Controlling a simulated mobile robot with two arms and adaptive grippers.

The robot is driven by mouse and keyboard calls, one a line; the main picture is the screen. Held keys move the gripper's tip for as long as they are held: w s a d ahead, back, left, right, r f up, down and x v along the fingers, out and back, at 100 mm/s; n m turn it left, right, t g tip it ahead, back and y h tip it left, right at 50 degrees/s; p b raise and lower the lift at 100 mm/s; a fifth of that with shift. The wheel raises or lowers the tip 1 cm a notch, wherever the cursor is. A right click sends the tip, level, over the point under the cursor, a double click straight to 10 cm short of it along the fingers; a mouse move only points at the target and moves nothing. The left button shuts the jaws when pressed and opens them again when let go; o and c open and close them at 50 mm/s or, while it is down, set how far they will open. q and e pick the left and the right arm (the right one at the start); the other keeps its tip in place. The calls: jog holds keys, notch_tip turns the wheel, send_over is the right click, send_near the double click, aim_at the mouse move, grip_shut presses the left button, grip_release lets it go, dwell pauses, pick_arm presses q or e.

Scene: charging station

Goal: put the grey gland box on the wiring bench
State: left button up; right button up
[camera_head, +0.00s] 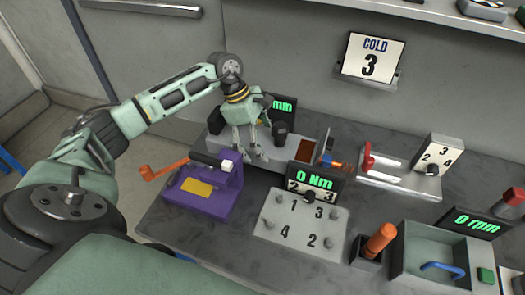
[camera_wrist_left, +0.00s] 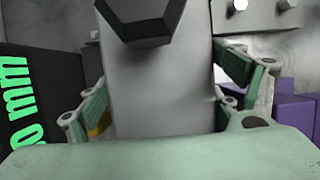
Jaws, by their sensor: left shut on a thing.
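My left gripper (camera_head: 249,153) reaches down over a grey device at the back left of the dark grey bench (camera_head: 330,272). In the left wrist view its green fingers (camera_wrist_left: 165,100) are shut on the sides of a smooth grey body, which I take as the grey gland box (camera_wrist_left: 165,90). A black hexagonal fitting (camera_wrist_left: 145,20) sits at its far end; a dark round fitting (camera_head: 280,133) shows beside the gripper in the head view. The gripper hides most of the box, and I cannot tell whether it rests on the device. My right gripper is not in view.
A purple fixture (camera_head: 205,195) with an orange crank stands left of a numbered plate (camera_head: 300,225) with a "0 Nm" display. An orange-handled tool (camera_head: 380,240), a grey tray (camera_head: 430,255) and a red-levered fixture (camera_head: 400,178) are to the right. A green-lit "mm" display stands behind the gripper.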

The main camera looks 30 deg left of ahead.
pick_arm(q)
jog(key=shift+f+p, duration=0.3)
jog(key=shift+f, duration=2.6)
jog(key=o, duration=1.3)
jog(key=shift+o, duration=0.2)
jog(key=shift+r, duration=0.1)
